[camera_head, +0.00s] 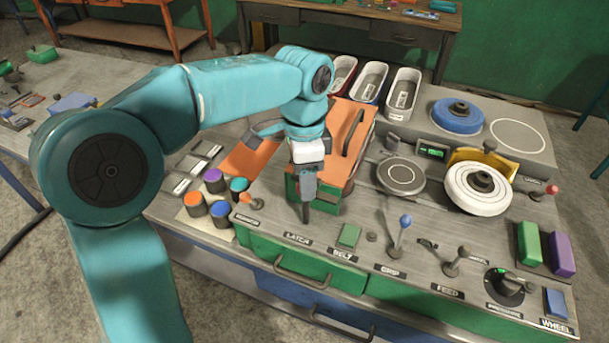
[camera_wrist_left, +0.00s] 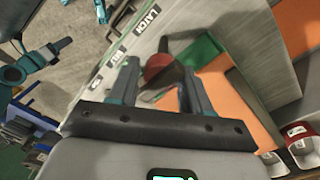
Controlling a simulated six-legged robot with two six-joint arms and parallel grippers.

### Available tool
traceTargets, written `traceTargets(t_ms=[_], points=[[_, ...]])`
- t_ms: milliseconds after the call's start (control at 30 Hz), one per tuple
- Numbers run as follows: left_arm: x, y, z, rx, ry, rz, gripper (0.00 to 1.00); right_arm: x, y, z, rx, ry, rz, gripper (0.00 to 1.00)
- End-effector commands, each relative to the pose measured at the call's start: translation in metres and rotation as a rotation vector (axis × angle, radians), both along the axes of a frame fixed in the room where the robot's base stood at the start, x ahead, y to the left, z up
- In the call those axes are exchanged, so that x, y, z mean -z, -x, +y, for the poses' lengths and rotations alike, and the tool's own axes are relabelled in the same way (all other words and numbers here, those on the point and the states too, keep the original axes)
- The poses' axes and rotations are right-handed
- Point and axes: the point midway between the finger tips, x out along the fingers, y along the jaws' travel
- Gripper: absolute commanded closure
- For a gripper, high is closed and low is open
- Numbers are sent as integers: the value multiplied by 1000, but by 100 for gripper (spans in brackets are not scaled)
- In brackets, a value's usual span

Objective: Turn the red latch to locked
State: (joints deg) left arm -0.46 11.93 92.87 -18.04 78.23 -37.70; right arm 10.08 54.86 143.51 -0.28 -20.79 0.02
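My left gripper (camera_head: 305,208) points down over the workbench, just behind the LATCH label (camera_head: 298,239). In the left wrist view the red latch (camera_wrist_left: 158,68) has a rounded red end on a dark part and appears between the two fingers of my left gripper (camera_wrist_left: 160,70). The fingers are spread, with gaps beside the red end; I cannot tell whether either touches it. In the head view the latch is hidden by the gripper. My right gripper does not show clearly in either view.
A green box with an orange lid (camera_head: 353,124) stands right behind the gripper. Several coloured cylinders (camera_head: 213,180) stand to the left. A green block (camera_head: 349,236) and a blue-knobbed lever (camera_head: 404,222) are to the right. A white wheel (camera_head: 474,196) sits farther right.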

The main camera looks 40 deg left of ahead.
Motion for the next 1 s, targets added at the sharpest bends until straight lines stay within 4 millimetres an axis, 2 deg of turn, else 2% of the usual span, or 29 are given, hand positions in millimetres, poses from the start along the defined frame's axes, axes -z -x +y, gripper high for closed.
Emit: traceTargets(t_ms=[33,100,533,1000], points=[[0,0,0,0,0,0,69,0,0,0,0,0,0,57],[0,0,0,0,1,1,89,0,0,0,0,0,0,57],[0,0,0,-66,0,2,89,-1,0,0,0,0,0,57],[0,2,-1,-455,0,3,89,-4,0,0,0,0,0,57]])
